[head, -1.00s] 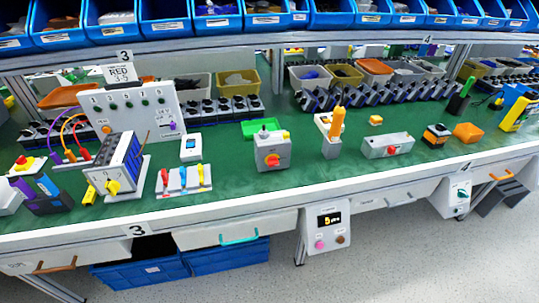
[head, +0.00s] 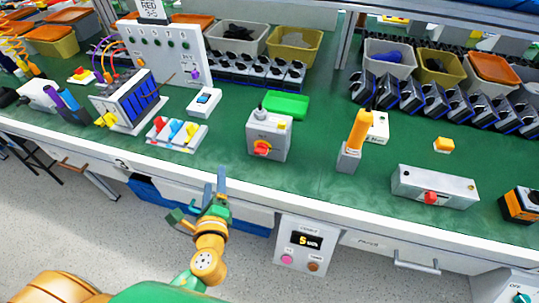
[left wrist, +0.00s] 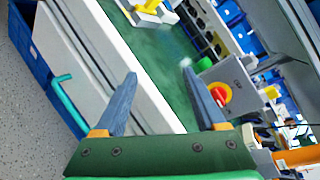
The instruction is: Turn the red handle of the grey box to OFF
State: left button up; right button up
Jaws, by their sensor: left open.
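The grey box (head: 281,138) stands on the green bench top near its front edge, in the middle of the head view. Its red handle (head: 262,148) is on the front face, on a yellow plate. In the left wrist view the box (left wrist: 238,78) and red handle (left wrist: 221,95) show at the right, partly behind a finger. My left gripper (head: 209,192) is open and empty, in front of the bench edge, below and left of the box and apart from it. In the left wrist view its two fingers (left wrist: 158,95) are spread wide. My right gripper is not in view.
A block of coloured switches (head: 172,134) is left of the box. A panel with a display (head: 305,243) hangs below the bench edge.

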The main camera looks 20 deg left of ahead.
pick_arm(q)
jog(key=w+d+r+m+t+h, duration=0.2)
jog(key=d+m+t+h, duration=0.15)
jog(key=m, duration=0.35)
jog(key=m+h, duration=0.3)
jog(key=m, duration=0.5)
send_near(260, 154)
jog(key=shift+w+a+f, duration=0.1)
jog(key=shift+w, duration=0.65)
jog(key=w, duration=0.7)
jog(key=shift+d+f+p, duration=0.1)
jog(key=shift+d+p, duration=0.15)
jog(key=shift+p, duration=0.1)
grip_shut()
